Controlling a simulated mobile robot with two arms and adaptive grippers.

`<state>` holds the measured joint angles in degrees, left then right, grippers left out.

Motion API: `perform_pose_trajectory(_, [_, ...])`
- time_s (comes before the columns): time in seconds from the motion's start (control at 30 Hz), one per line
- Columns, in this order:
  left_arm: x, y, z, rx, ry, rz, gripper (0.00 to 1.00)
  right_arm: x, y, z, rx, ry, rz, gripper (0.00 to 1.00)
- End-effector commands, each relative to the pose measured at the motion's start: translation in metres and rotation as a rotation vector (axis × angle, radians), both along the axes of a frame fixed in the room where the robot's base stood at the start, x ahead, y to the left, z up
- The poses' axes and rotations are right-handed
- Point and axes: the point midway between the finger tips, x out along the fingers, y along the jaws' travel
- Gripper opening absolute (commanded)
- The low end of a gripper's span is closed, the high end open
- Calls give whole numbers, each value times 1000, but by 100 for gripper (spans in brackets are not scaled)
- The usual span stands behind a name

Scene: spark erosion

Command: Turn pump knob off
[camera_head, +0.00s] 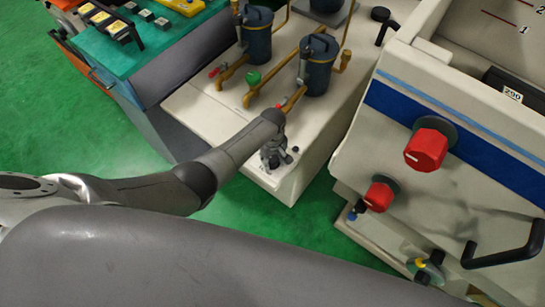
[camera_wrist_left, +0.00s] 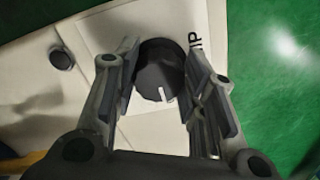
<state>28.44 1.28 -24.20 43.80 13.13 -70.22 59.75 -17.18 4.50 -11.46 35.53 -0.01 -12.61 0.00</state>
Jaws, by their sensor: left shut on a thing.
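The pump knob (camera_wrist_left: 160,72) is round and black with a white pointer mark, on a pale panel. In the left wrist view its mark points down and slightly right, and part of a label, "UP" or similar, shows beside it. My left gripper (camera_wrist_left: 160,85) has one finger on each side of the knob and is shut on it. In the head view my left gripper (camera_head: 275,157) is at the front of the white pump cabinet (camera_head: 215,125) and hides the knob. My right gripper is not in view.
A small black button (camera_wrist_left: 61,59) sits left of the knob. Two dark cylinders with brass pipes, a red-handled valve (camera_head: 215,72) and a green-handled valve (camera_head: 253,79) stand on the cabinet. A machine with red knobs (camera_head: 427,148) stands at the right. Green floor lies between.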

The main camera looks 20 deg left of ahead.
Motion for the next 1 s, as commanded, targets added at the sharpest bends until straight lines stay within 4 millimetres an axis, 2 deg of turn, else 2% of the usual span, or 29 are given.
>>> perform_pose_trajectory(0.47, [1,1,1,1,-3,14,15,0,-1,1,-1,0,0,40])
perform_pose_trajectory(0.5, [1,1,1,1,-2,14,44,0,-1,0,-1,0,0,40])
perform_pose_trajectory(0.63, [1,1,1,1,-2,13,60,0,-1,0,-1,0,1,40])
perform_pose_trajectory(1.0, [1,0,2,0,-1,12,60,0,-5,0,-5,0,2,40])
